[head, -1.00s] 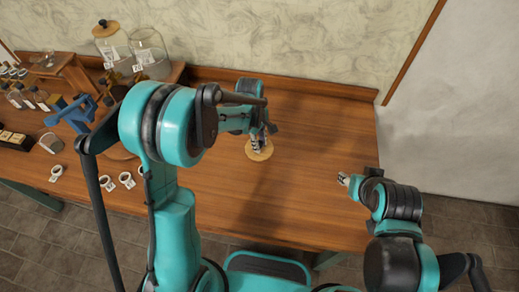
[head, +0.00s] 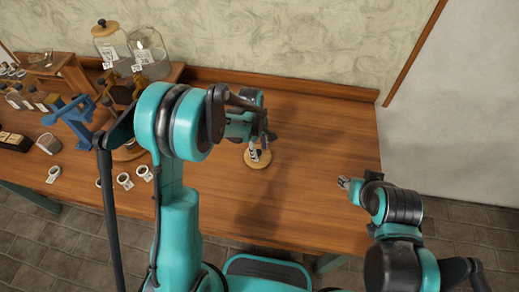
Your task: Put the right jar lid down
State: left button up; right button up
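The right jar lid, a round pale wooden disc (head: 258,161), is low over the table's middle, under my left gripper (head: 259,149). The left fingers point down and are shut on the top of the lid; the arm partly hides them. I cannot tell whether the lid touches the table. The right glass jar (head: 148,50) stands on the back shelf with no lid on it. The left glass jar (head: 109,45) beside it wears a wooden lid with a dark knob. My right gripper (head: 343,183) is over the table's right part, too small to read.
The wooden table (head: 310,140) is bare around the lid and to the right. A blue device (head: 72,122), small bottles (head: 38,98) and several white cups (head: 124,180) crowd its left side. A raised edge (head: 300,87) runs along the back wall.

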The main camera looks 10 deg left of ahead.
pick_arm(q)
jog(key=shift+r, duration=0.2)
notch_tip(320, 180, up, 11)
jog(key=a+p, duration=0.1)
jog(key=p, duration=0.2)
notch_tip(320, 180, up, 6)
jog(key=m+t, duration=0.2)
jog(key=m, duration=0.1)
send_over(250, 161)
jog(key=s+a+r+m+t, duration=0.2)
jog(key=s+m, duration=0.3)
jog(key=s, duration=0.2)
jog(key=s+a+r+m+t+y, duration=0.1)
jog(key=s+a+r+m+t, duration=0.1)
jog(key=s+m, duration=0.3)
jog(key=shift+s+a+r+m+t, duration=0.15)
jog(key=shift+s+r+m+t, duration=0.15)
jog(key=shift+s+t, duration=0.6)
jog(key=shift+s+f, duration=0.1)
